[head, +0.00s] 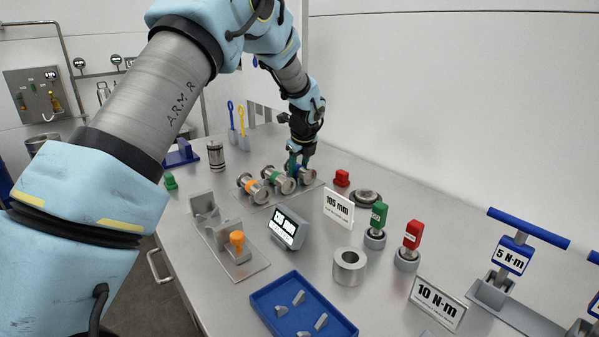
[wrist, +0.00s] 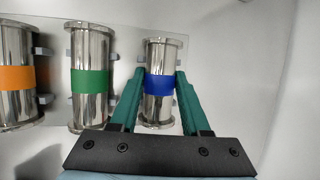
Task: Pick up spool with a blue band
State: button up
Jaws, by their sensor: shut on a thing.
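The blue-banded spool (wrist: 159,55) is a shiny metal cylinder with wide end flanges, at the right end of a row of spools in the wrist view. My gripper (wrist: 159,78) has its two green fingers on either side of it at the blue band, shut on it. In the head view the spool (head: 305,175) shows on the rack plate, partly hidden by my gripper (head: 297,163). I cannot tell whether it is lifted off its supports.
A green-banded spool (wrist: 90,80) and an orange-banded spool (wrist: 18,78) lie to the left in the same row. A wall rises behind the bench.

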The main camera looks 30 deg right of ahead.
aim_at(299, 165)
grip_shut()
dwell(0.3)
notch_tip(299, 165, up, 10)
jog(key=shift+r+b, duration=0.1)
jog(key=shift+b, duration=0.95)
